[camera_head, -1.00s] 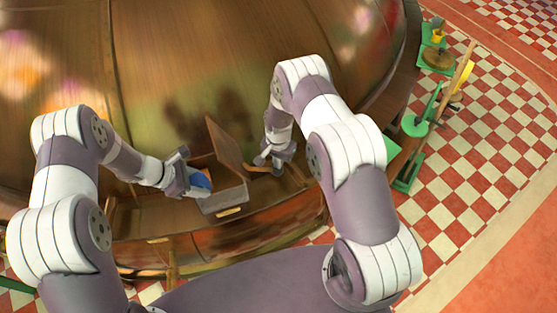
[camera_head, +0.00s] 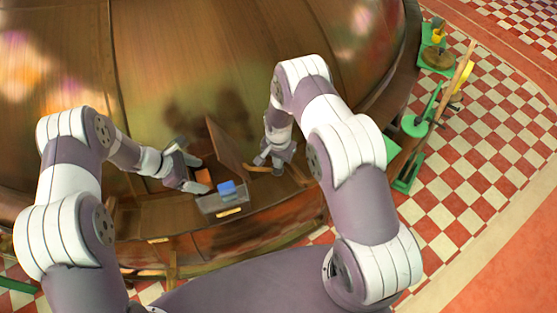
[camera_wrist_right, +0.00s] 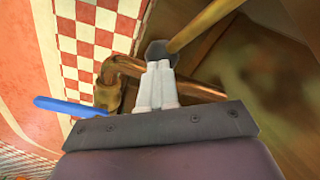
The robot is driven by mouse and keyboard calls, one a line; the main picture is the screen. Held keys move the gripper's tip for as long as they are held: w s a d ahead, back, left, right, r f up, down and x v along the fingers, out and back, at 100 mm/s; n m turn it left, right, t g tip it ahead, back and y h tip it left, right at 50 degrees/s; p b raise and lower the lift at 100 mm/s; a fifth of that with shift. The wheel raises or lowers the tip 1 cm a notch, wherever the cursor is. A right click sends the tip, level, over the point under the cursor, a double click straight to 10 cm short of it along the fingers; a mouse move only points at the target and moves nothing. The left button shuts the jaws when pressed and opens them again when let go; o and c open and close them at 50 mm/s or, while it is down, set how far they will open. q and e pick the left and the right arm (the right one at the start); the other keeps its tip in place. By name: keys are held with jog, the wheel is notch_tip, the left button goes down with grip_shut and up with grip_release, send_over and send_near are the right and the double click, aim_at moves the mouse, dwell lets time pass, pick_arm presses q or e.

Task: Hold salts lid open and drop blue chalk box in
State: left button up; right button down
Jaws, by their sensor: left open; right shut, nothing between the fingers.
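The salts box (camera_head: 222,209) is a grey open box on the wooden ledge, in the middle of the head view. Its brown lid (camera_head: 223,145) stands raised at the back. The blue chalk box (camera_head: 227,188) is at the box's opening, apart from both grippers; I cannot tell whether it rests or is falling. My left gripper (camera_head: 197,172) is open and empty, just left of the box. My right gripper (camera_head: 266,162) is right of the lid. In the right wrist view its pale fingers (camera_wrist_right: 157,84) are shut and empty. Contact with the lid cannot be seen.
A small orange thing (camera_head: 203,177) is beside the left gripper. A copper pipe (camera_wrist_right: 120,66) bends behind the right fingers, and a long rod (camera_wrist_right: 205,25) crosses above. The large copper kettle (camera_head: 150,60) fills the back. Green pieces and tools (camera_head: 415,125) are at the right.

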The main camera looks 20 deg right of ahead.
dwell(0.4)
pick_arm(q)
jog(key=shift+o, duration=1.3)
jog(key=shift+s, duration=0.1)
jog(key=s+r, duration=0.3)
jog(key=s, duration=1.7)
jog(key=shift+d, duration=0.2)
jog(key=shift+w, duration=0.1)
notch_tip(320, 180, up, 11)
jog(key=p, duration=1)
jog(key=shift+p, duration=0.4)
pick_arm(e)
notch_tip(320, 180, up, 16)
pick_arm(q)
jog(key=shift+f, duration=0.15)
